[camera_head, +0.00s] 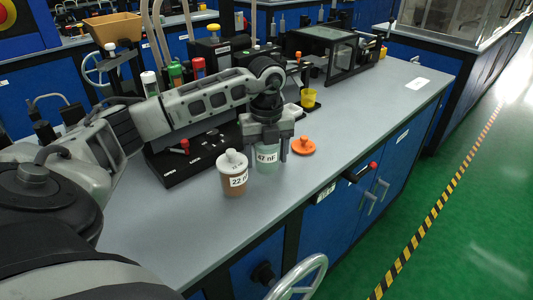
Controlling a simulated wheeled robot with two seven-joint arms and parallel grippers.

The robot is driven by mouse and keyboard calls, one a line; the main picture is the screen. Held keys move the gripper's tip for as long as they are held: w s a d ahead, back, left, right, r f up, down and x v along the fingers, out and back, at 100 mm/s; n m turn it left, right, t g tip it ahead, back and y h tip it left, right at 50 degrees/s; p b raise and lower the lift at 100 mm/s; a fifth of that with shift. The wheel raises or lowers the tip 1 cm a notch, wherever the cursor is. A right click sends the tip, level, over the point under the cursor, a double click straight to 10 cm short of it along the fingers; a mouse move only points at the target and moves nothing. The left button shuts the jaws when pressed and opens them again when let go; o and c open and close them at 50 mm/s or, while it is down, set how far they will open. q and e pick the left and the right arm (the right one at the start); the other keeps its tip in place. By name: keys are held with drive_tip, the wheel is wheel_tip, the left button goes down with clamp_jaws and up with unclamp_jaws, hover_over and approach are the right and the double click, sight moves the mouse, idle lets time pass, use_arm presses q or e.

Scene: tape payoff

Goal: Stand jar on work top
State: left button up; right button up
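A green jar (267,158) labelled 47 nF is upright on or just above the grey work top (345,122). My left gripper (267,142) points down over it, with its fingers closely flanking the upper part of the jar. The jar's rim is hidden by the gripper, and I cannot tell whether its base touches the work top. A brown jar (233,178) labelled 22 nF, with a pale knobbed lid, stands just left of it. An orange knobbed lid (303,146) lies on the work top to the right. My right gripper is not in view.
A black device (190,152) with a red knob sits behind the jars. A yellow cup (309,97) and a dark glazed box (330,52) stand farther back. The front edge is close to the jars. Work top right of the orange lid is clear.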

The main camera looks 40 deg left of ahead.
use_arm(q)
drive_tip(key=shift+o, duration=0.3)
wheel_tip(320, 180, up, 12)
drive_tip(key=shift+r+p, duration=0.2)
drive_tip(key=shift+p, duration=0.1)
idle(0.5)
